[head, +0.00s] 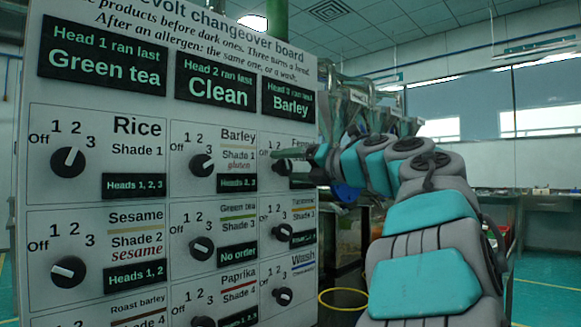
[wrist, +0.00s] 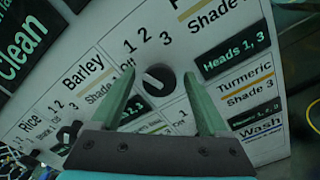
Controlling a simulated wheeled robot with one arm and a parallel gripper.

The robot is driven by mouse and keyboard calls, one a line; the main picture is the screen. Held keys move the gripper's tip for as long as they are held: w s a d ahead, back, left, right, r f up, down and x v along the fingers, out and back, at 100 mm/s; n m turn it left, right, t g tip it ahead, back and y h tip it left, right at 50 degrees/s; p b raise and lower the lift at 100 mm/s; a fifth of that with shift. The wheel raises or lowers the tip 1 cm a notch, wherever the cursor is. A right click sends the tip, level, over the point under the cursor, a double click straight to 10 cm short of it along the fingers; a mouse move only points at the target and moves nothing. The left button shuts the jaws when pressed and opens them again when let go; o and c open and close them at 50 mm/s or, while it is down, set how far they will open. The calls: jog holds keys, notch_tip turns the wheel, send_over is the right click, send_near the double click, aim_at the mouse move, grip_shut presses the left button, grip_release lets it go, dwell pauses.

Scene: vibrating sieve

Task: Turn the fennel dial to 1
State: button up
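The fennel dial, a round black knob with a white mark, shows in the wrist view (wrist: 159,79) on the white board. In the head view the fennel dial (head: 281,167) is partly behind my gripper. My gripper (wrist: 158,75) is open, its two green fingers on either side of the dial with gaps. Whether the tips touch the board cannot be told. In the head view my gripper (head: 296,154) is at the board's right edge.
The barley dial (head: 202,165) is left of the fennel dial, the turmeric dial (head: 282,232) below it. Several other dials fill the white board (head: 150,205). Metal hoppers (head: 352,95) stand behind my arm. A yellow ring (head: 343,299) is low at the right.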

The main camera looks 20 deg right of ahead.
jog(key=shift+s, duration=0.1)
jog(key=b+v, duration=0.1)
jog(key=v, duration=0.6)
jog(key=shift+s, duration=0.25)
jog(key=shift+d, duration=0.15)
dwell(0.3)
